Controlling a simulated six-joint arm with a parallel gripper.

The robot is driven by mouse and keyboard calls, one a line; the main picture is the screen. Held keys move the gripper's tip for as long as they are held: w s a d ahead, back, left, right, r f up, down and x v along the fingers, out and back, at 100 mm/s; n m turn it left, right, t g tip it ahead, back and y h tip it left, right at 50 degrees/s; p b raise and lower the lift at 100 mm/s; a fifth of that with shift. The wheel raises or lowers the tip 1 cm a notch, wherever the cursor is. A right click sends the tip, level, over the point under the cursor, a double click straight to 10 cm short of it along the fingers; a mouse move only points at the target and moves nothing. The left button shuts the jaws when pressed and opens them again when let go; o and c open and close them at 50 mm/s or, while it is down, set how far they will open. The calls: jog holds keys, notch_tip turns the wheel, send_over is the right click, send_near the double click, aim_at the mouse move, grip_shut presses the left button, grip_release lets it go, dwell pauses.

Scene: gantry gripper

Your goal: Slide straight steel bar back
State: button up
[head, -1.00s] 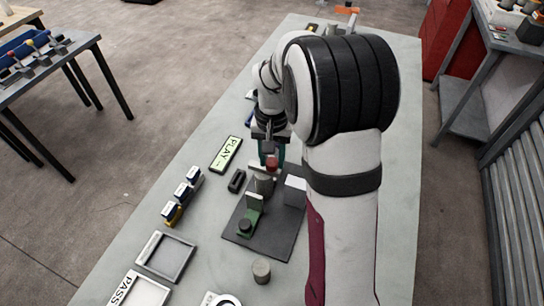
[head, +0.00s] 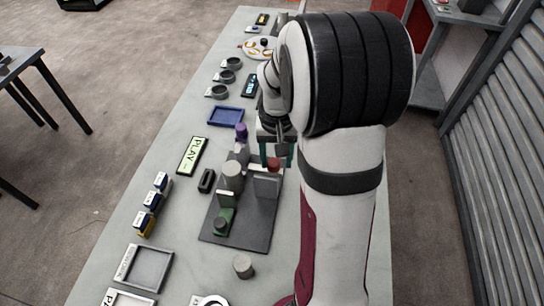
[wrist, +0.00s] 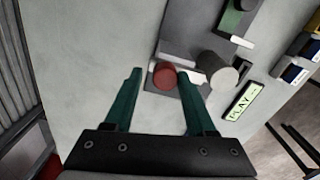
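I cannot make out with certainty which piece is the straight steel bar; pale grey upright pieces (head: 267,184) stand on the dark base plate (head: 245,238). A red round-topped piece (head: 274,165) lies just below my gripper (head: 277,158). In the wrist view the red disc (wrist: 164,75) is between the teal fingertips of my gripper (wrist: 160,78), nearer the right finger, with a gap at the left. Whether the fingers grip anything there is unclear. A grey cylinder (head: 232,176) stands left of it, and my arm hides part of the plate's right side.
A green block (head: 226,220) sits on the plate's front left. A purple-topped piece (head: 241,131) stands behind the cylinder. On the table are a PLAY sign (head: 192,156), a blue tray (head: 226,116), a grey tray (head: 145,268) and a loose cylinder (head: 243,266).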

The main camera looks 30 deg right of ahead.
aim_at(276, 162)
jog(key=shift+o, duration=1.2)
jog(key=shift+a, duration=0.1)
jog(key=shift+r, duration=0.1)
notch_tip(276, 162, up, 16)
jog(key=shift+f, duration=0.2)
jog(key=s+a+f+y, duration=0.1)
jog(key=s+a+f, duration=0.3)
jog(key=s+a, duration=0.5)
jog(key=s+a+f+n, duration=0.1)
jog(key=s+a+f, duration=0.3)
jog(key=s+a, duration=0.5)
jog(key=shift+s+a+y, duration=0.25)
jog(key=shift+s+y, duration=0.15)
jog(key=shift+s, duration=0.05)
